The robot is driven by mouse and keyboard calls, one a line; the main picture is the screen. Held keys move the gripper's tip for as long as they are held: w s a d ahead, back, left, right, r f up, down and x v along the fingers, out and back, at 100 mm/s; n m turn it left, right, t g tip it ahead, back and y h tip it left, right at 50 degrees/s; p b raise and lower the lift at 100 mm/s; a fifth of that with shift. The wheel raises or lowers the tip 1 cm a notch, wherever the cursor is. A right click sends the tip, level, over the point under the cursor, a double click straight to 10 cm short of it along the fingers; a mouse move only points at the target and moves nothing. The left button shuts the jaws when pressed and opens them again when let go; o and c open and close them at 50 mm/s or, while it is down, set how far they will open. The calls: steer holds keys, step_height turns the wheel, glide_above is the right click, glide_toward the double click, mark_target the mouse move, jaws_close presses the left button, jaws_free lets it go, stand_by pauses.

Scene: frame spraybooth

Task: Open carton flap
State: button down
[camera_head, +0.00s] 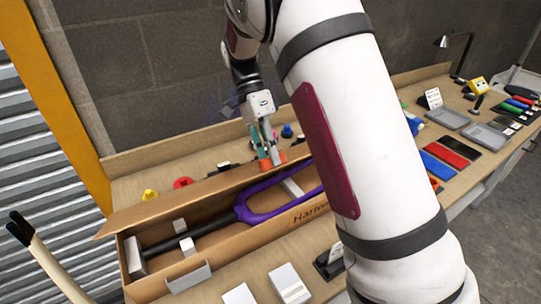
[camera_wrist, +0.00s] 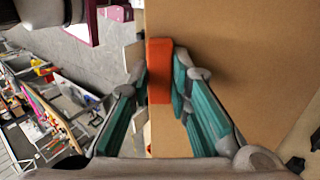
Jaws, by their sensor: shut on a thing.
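The long cardboard carton (camera_head: 190,283) lies on the bench with its top open. A purple fork (camera_head: 258,212) with a black shaft lies inside among white blocks. The carton flap (camera_head: 160,209) runs along the back edge; its brown face also fills the right of the wrist view (camera_wrist: 240,70). My gripper (camera_head: 272,160) is at this flap's far part, shut on an orange tab (camera_wrist: 160,72) at the flap's edge. The tab sits between both fingertips. My arm hides the carton's right end.
White boxes (camera_head: 289,283) stand in front of the carton. Red and yellow knobs (camera_head: 183,183) sit behind it. Coloured pieces and grey trays (camera_head: 447,118) lie at the right, near a lamp (camera_head: 446,42). A wall stands behind the bench.

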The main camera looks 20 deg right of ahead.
steer(key=shift+w+a+r+g+b, duration=0.15)
steer(key=shift+w+r+g+b, duration=0.3)
steer(key=shift+w+b, duration=0.45)
steer(key=shift+r+g+b, duration=0.25)
steer(key=shift+r+b, duration=0.1)
steer(key=shift+w+a+r+g+h+b, duration=0.1)
steer(key=shift+w+r+g+h+b, duration=0.1)
steer(key=shift+w+b, duration=0.15)
steer(key=shift+w+a+r+g+h+b, duration=0.1)
steer(key=shift+w+g+b, duration=0.15)
steer(key=shift+w, duration=0.1)
steer(key=shift+w+r+g, duration=0.25)
steer(key=shift+w+r, duration=0.05)
steer(key=shift+r, duration=0.1)
